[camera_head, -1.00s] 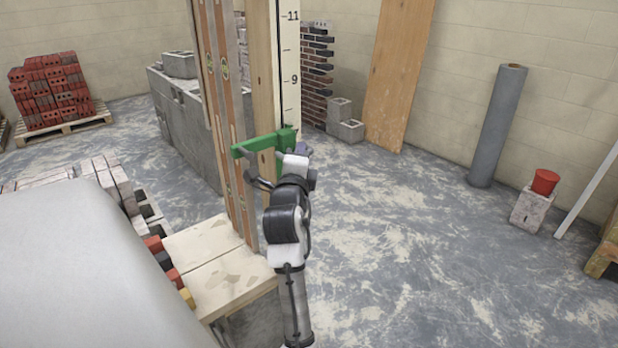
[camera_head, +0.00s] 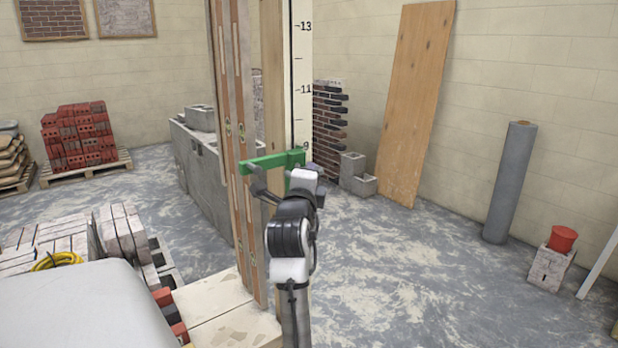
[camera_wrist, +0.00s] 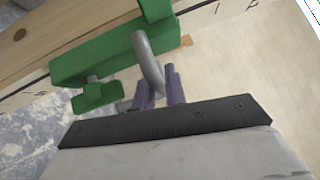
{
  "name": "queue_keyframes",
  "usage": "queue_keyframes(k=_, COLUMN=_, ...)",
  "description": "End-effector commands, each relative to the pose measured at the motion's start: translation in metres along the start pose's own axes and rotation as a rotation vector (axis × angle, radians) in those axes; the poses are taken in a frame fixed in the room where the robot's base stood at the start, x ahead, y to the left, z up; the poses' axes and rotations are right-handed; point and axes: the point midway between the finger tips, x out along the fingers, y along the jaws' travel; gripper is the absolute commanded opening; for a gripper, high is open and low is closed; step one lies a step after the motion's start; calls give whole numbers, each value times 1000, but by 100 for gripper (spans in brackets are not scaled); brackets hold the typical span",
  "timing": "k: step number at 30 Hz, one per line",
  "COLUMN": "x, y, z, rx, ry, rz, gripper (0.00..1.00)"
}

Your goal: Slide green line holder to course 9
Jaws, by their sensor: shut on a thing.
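The green line holder (camera_head: 268,162) is clamped around the tall wooden post with the white course scale (camera_head: 301,70). The holder's top edge on the scale side is just below the figure 9, which is partly covered; the exact tick is hidden. The marks 11 and 13 show above. In the wrist view the green holder (camera_wrist: 100,56) has a bent grey rod handle (camera_wrist: 148,62) on its face. My gripper (camera_head: 292,182) is at the holder's front right. Its purple fingers (camera_wrist: 160,88) are shut around the lower end of the handle.
Wooden boards (camera_head: 235,130) stand left of the post. A grey block wall (camera_head: 195,165) is behind it. A pale block step (camera_head: 230,310) lies at the post's foot. Open floor (camera_head: 420,270) lies to the right, with a grey roll (camera_head: 510,185) and a red tub (camera_head: 562,239) beyond.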

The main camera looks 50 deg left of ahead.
Motion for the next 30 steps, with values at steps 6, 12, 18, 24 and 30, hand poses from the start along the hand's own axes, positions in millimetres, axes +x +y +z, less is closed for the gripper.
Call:
queue_keyframes(k=6, x=0, y=-1, z=-1, rx=0, ry=1, rz=-2, gripper=31)
queue_keyframes(k=12, x=0, y=0, z=0, rx=0, ry=1, rz=-1, gripper=34)
queue_keyframes(k=18, x=-6, y=2, z=0, rx=0, ry=0, rz=0, gripper=34)
queue_keyframes(k=24, x=-40, y=4, z=0, rx=1, ry=-2, rz=-3, gripper=34)
queue_keyframes(k=30, x=-87, y=4, z=0, rx=2, ry=-1, rz=-3, gripper=34)
